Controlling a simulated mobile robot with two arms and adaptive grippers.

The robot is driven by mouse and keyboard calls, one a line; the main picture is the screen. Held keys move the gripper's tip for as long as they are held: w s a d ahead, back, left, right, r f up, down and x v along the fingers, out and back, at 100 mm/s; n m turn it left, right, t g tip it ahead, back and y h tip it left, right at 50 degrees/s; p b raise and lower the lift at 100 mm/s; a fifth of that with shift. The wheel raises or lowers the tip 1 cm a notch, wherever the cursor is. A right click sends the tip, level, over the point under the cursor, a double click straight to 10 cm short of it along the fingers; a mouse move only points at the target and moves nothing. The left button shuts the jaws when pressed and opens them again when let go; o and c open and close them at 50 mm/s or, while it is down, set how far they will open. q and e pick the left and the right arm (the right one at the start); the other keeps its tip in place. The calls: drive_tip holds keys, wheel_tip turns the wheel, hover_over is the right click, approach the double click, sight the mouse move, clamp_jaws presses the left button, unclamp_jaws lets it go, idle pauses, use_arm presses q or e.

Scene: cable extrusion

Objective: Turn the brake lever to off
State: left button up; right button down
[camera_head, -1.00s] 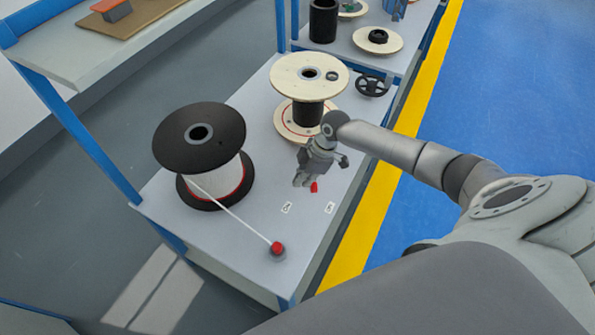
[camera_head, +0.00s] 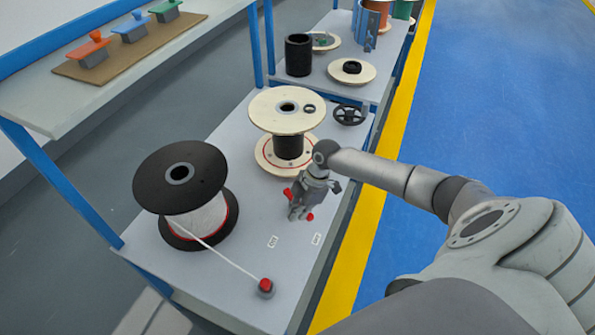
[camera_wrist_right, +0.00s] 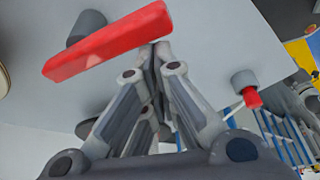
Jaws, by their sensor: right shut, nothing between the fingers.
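The brake lever (camera_head: 309,217) is a red bar on the grey table, partly hidden behind my right gripper (camera_head: 298,214); red shows on both sides of the gripper. In the right wrist view the lever (camera_wrist_right: 108,42) is a long red bar beside a grey cylindrical post (camera_wrist_right: 86,27). My right gripper (camera_wrist_right: 157,58) is shut and empty, its fingertips close beside one end of the bar. I cannot tell whether they touch it. Two small white labels (camera_head: 272,241) (camera_head: 316,239) lie in front of the lever; their text is unreadable. My left gripper is out of view.
A black-flanged spool (camera_head: 180,172) with white cable stands at left. Its cable runs to a red-topped grey knob (camera_head: 265,288) near the front. A wooden spool (camera_head: 287,110) and a black handwheel (camera_head: 349,115) stand behind the gripper. The table between the labels and knob is clear.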

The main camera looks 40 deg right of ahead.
drive_tip(key=shift+d, duration=0.1)
wheel_tip(320, 180, up, 10)
drive_tip(key=p, duration=0.1)
drive_tip(key=shift+a+f, duration=0.25)
drive_tip(key=shift+a, duration=0.2)
idle(0.3)
drive_tip(key=shift+f, duration=0.1)
idle(0.4)
